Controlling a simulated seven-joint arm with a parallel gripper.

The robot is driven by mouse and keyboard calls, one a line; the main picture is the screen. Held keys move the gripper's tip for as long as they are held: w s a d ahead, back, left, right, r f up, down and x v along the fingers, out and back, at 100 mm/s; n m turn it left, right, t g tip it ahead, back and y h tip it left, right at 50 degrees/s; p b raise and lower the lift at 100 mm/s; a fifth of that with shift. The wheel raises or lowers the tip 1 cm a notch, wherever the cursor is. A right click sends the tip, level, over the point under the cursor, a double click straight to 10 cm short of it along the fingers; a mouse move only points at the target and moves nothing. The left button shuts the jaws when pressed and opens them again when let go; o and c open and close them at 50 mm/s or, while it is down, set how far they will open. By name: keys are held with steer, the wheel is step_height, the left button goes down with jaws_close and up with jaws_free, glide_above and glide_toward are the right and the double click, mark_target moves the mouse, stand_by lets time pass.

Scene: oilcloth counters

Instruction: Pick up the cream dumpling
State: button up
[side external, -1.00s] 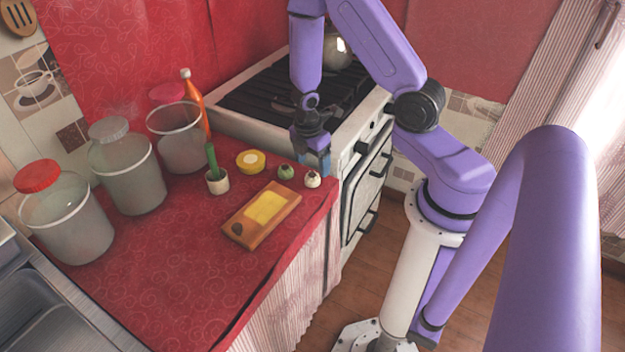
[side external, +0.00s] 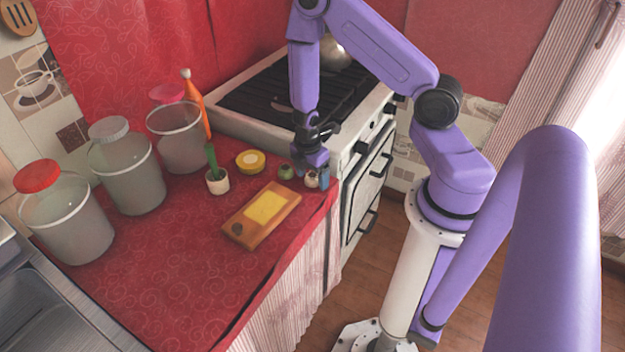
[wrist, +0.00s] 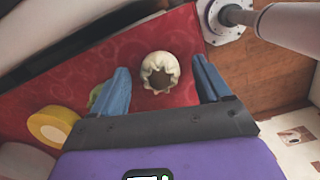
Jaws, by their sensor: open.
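The cream dumpling (side external: 312,179) sits on the red counter near its right end, close to the stove. In the wrist view the dumpling (wrist: 160,72) is round and pleated with a dark patch on top. My gripper (side external: 312,178) is low over it and open. In the wrist view its two blue fingers (wrist: 162,88) stand one on each side of the dumpling, with gaps on both sides. In the side view the fingers partly hide the dumpling.
A green dumpling (side external: 285,172) lies just left of the cream one, close to a finger. The stove (side external: 350,146) borders the counter at right.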

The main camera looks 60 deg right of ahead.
steer(key=c, duration=0.7)
steer(key=shift+r, duration=0.15)
